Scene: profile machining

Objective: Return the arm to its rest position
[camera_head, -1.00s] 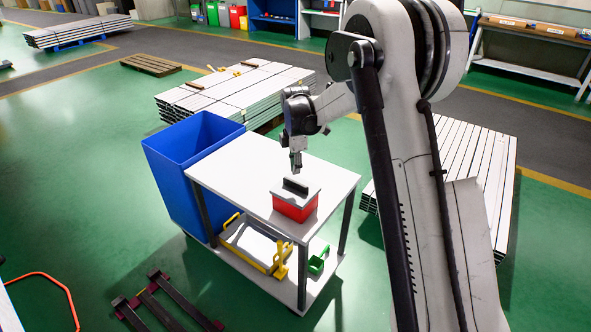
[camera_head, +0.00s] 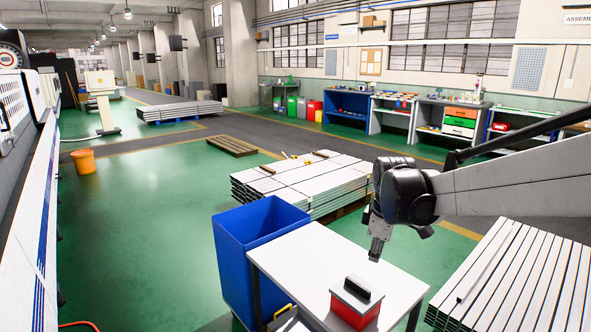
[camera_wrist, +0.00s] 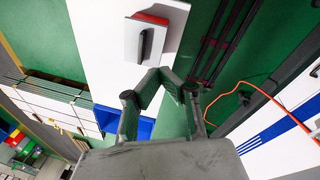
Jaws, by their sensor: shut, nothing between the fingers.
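My gripper (camera_head: 376,248) hangs from my wrist above the white table (camera_head: 300,250) in the head view, with its fingers shut and empty.
A blue bin (camera_head: 258,236) stands against the table's left side. Stacked profiles (camera_head: 305,180) lie behind it, and more profiles (camera_head: 520,280) lie at the right. A bucket (camera_head: 84,161) and a long machine (camera_head: 30,215) are at the left.

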